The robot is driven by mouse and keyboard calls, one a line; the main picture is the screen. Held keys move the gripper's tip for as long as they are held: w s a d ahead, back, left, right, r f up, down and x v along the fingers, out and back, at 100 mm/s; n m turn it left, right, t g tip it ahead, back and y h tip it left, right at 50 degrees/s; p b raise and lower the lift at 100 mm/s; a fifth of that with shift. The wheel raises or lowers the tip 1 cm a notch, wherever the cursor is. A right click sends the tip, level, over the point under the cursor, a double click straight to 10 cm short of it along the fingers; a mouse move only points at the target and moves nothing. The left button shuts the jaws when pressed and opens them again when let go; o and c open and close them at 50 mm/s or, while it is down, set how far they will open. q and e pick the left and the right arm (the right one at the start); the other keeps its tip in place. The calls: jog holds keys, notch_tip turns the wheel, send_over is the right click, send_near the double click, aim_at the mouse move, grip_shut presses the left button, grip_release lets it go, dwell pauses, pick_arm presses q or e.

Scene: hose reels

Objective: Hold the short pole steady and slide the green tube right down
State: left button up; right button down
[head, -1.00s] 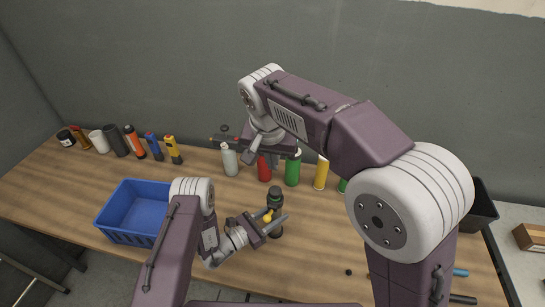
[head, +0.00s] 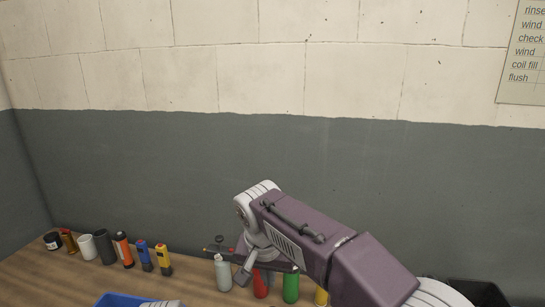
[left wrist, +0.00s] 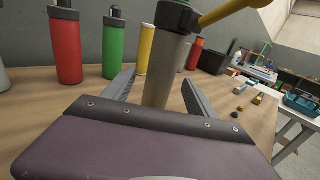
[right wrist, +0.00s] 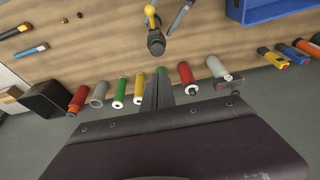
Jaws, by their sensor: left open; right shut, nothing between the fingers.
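A grey upright post (left wrist: 168,62) with a black top and a yellow lever stands between the fingers of my left gripper (left wrist: 158,78), which is open around it. I cannot tell whether the fingers touch it. The post's dark top (right wrist: 156,43) shows in the right wrist view. A green tube (left wrist: 113,46) with a black cap stands behind the post; a green tube (head: 291,286) also shows in the head view. My right gripper (right wrist: 157,88) is shut and empty, above the row of cylinders. In the head view its fingers (head: 245,272) are near the white bottle.
A red cylinder (head: 260,285), a white bottle (head: 223,272) and a yellow cylinder (left wrist: 146,48) stand in the back row. More bottles and tools line the left, such as an orange one (head: 123,250).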

pick_arm(q)
jog(key=v, duration=0.7)
jog(key=s+d+r+m+g+y+b, duration=0.1)
jog(key=s+d+r+m+g, duration=0.1)
jog(key=s+m+g, duration=0.55)
jog(key=s+d+r+m+g+y+b, duration=0.1)
jog(key=s+d+r+m+g, duration=0.15)
jog(key=s+m+g, duration=0.45)
pick_arm(e)
jog(key=s+d+f+n+g, duration=0.1)
jog(key=s+d+f, duration=0.2)
jog(key=d+f, duration=0.75)
pick_arm(q)
jog(key=s+a+m+y+b, duration=0.1)
jog(key=s+a+m+y, duration=0.2)
jog(key=a+m+y, duration=0.35)
jog(key=w+a+r+m+t+y, duration=0.2)
jog(key=w+a+m+t+y, duration=0.2)
jog(key=w+a, duration=0.3)
jog(key=shift+t+y+b, duration=0.35)
jog(key=shift+y, duration=0.4)
pick_arm(e)
jog(key=s+d+f+n+g, duration=0.1)
jog(key=s+d+f, duration=0.7)
jog(key=s+f, duration=0.3)
jog(key=shift+f+y, duration=0.4)
jog(key=shift+f, duration=0.55)
pick_arm(q)
jog(key=shift+a+r, duration=0.15)
